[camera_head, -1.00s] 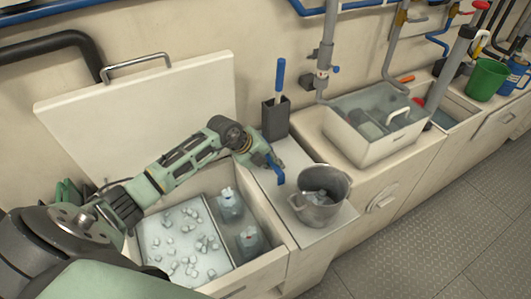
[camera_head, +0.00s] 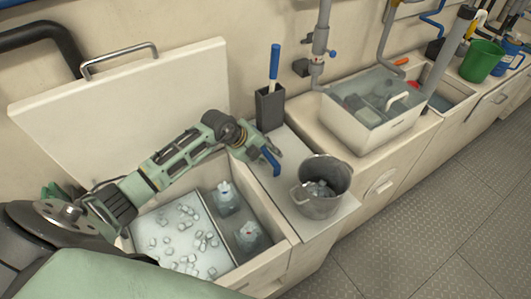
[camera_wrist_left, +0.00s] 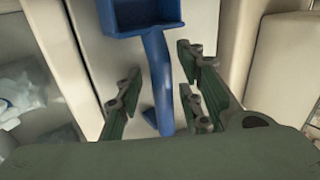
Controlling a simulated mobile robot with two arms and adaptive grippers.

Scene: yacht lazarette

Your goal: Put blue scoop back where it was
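The blue scoop (camera_head: 270,161) is at my left gripper (camera_head: 265,151), over the pale counter beside the open ice box (camera_head: 270,222). In the left wrist view the scoop's box-shaped head (camera_wrist_left: 146,14) is at the top and its handle runs down between the fingers (camera_wrist_left: 160,92). The fingers stand apart, with a visible gap on both sides of the handle. I cannot tell whether the scoop rests on the counter. Ice cubes (camera_head: 182,234) lie in the box, and a grey metal pot (camera_head: 323,203) holding cubes stands right of the gripper. My right gripper is not in view.
A dark holder (camera_head: 270,108) with a blue-handled tool (camera_head: 275,62) stands behind the gripper. The raised lid (camera_head: 125,105) leans on the wall. A white bin (camera_head: 370,125) is at the back right. The floor is clear.

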